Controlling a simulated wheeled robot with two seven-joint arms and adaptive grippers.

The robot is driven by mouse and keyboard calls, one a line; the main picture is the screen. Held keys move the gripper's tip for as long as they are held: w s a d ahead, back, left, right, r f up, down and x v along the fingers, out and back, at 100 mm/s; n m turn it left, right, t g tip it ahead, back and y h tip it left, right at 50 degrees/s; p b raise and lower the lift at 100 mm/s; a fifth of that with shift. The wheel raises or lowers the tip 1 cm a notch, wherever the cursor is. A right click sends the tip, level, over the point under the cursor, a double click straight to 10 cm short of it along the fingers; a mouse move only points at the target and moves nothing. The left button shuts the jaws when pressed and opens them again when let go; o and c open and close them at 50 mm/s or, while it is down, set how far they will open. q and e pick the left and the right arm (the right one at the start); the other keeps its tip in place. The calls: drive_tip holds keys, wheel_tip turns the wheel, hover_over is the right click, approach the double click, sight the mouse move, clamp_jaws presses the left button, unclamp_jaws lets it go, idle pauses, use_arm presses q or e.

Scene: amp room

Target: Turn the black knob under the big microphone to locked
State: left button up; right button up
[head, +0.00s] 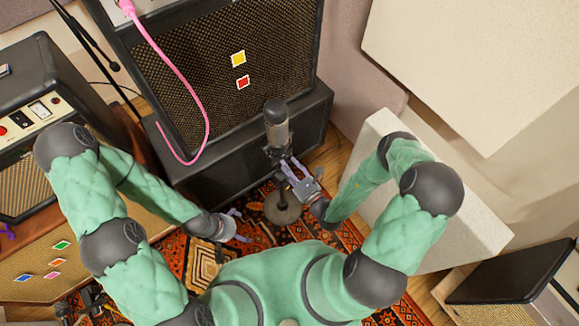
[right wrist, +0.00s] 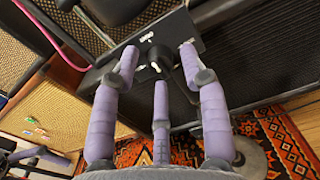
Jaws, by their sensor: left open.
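The big microphone (head: 277,125) stands upright on a stand with a round dark base (head: 283,208). In the right wrist view a dark box (right wrist: 136,52) carries the black knob (right wrist: 161,56), with small white marks beside it that I cannot read. My right gripper (head: 290,168) is just below the microphone; the knob is hidden in the head view. In the right wrist view its purple fingers are spread apart, with the knob showing between their tips; I cannot tell whether they touch it. My left gripper (head: 240,226) is open and empty, low over the rug, left of the stand.
A large amplifier (head: 225,70) with a pink cable (head: 182,75) stands behind the microphone on a dark cabinet (head: 240,150). A smaller amplifier (head: 50,80) is at the left. The patterned rug (head: 205,265) is below.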

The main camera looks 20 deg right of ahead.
clamp_jaws()
drive_tip(key=shift+m, duration=0.3)
idle(0.5)
drive_tip(key=m+p, duration=0.7)
drive_tip(key=m, duration=1)
drive_tip(key=shift+d, duration=0.1)
drive_tip(key=shift+f+m, duration=0.1)
drive_tip(key=shift+m, duration=0.2)
idle(0.4)
drive_tip(key=shift+o, duration=1.7)
unclamp_jaws()
